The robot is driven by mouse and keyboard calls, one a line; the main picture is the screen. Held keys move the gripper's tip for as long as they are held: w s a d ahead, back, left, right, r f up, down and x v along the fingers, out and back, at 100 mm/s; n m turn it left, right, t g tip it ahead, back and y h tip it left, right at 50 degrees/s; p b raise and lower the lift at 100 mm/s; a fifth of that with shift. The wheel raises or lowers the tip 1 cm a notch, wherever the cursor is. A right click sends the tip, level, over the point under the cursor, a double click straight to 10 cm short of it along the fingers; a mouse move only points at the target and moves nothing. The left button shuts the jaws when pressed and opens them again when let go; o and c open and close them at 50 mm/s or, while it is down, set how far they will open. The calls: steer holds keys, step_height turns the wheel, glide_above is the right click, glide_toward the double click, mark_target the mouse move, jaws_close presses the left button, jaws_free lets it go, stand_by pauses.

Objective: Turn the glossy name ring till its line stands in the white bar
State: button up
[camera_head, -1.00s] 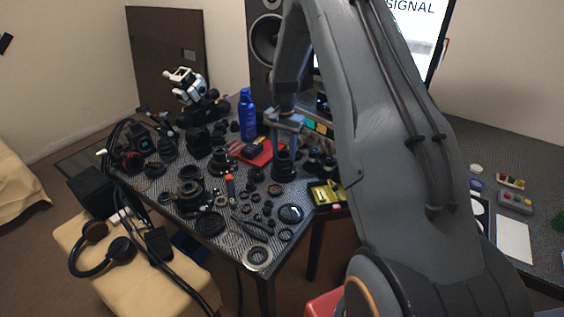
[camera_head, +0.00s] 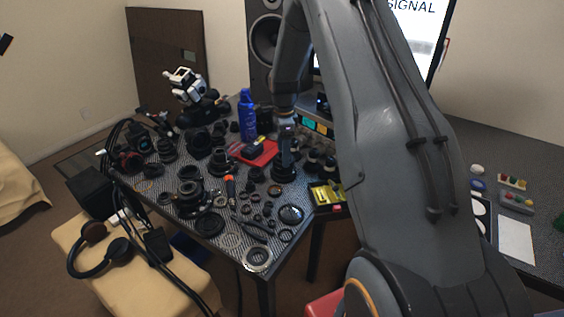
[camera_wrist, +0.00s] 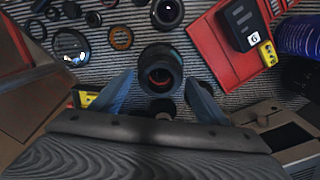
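A black upright lens (camera_head: 284,173) stands on the patterned table, and the wrist view shows it from above as a dark barrel (camera_wrist: 161,70) with a reddish ring inside. I cannot make out the name ring's line or a white bar. My gripper (camera_head: 286,150) points down right over this lens. In the wrist view my gripper's (camera_wrist: 159,79) two blue-grey fingers are spread, one on each side of the barrel, with a gap showing on both sides. It holds nothing.
A red tray (camera_head: 262,155) with a dark box on it lies close by; it also shows in the wrist view (camera_wrist: 222,60). A blue spray can (camera_head: 247,115) stands behind. Several lens parts and rings crowd the table. A yellow tray (camera_head: 326,194) lies at the right edge.

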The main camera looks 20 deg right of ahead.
steer(key=shift+r, duration=0.1)
step_height(320, 180, up, 7)
steer(key=b, duration=0.2)
steer(key=s+a+n, duration=0.4)
steer(key=s+n, duration=0.3)
steer(key=s, duration=0.3)
steer(key=s+a+r+n, duration=0.1)
steer(key=s+a+n, duration=0.4)
steer(key=s, duration=0.5)
steer(key=s+a+r+n+t, duration=0.1)
steer(key=s+a+n, duration=0.3)
steer(key=s+n, duration=0.4)
steer(key=shift+s+a+r+n, duration=0.3)
steer(key=shift+s+n, duration=0.1)
steer(key=shift+s, duration=0.85)
